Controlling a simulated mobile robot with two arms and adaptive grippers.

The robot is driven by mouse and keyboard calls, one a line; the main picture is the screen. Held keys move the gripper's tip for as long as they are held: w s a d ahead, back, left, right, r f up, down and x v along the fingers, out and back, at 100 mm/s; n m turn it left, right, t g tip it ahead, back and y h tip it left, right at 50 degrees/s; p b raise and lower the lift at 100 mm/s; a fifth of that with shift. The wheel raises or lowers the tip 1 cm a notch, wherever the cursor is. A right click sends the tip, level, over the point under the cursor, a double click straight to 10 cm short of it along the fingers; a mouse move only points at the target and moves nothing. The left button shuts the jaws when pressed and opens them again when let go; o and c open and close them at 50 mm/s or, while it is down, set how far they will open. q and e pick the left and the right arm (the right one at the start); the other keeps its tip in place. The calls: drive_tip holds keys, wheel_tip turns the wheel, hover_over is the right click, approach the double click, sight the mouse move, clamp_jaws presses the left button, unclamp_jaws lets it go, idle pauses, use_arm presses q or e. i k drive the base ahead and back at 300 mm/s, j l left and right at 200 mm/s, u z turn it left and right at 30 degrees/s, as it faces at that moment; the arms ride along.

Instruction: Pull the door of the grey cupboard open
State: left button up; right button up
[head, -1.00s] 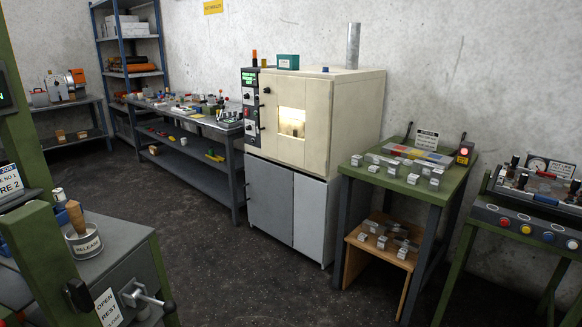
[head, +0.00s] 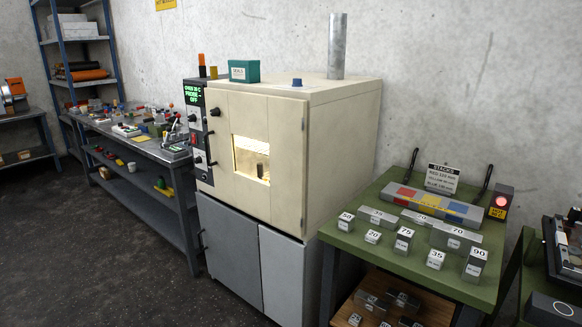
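The grey cupboard (head: 229,252) forms the lower part of the cream oven cabinet, in the middle of the head view. Its wide left door panel looks shut, with a dark handle (head: 201,242) on its left edge. A lighter grey panel (head: 283,281) sits to its right; the bottom of both is cut off by the picture edge. Neither of my grippers is in the head view.
The cream oven (head: 237,145) with a lit window stands above the cupboard. A long workbench (head: 150,150) is to its left, and a green table (head: 380,245) with numbered blocks is close on its right. The dark floor (head: 110,260) in front at left is clear.

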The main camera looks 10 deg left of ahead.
sight(231, 242)
drive_tip(key=i+j+u, duration=0.2)
drive_tip(key=i+u, duration=0.8)
drive_tip(key=i, duration=0.15)
drive_tip(key=i+l+u, duration=0.3)
drive_tip(key=i+u, duration=0.2)
drive_tip(key=i, duration=0.05)
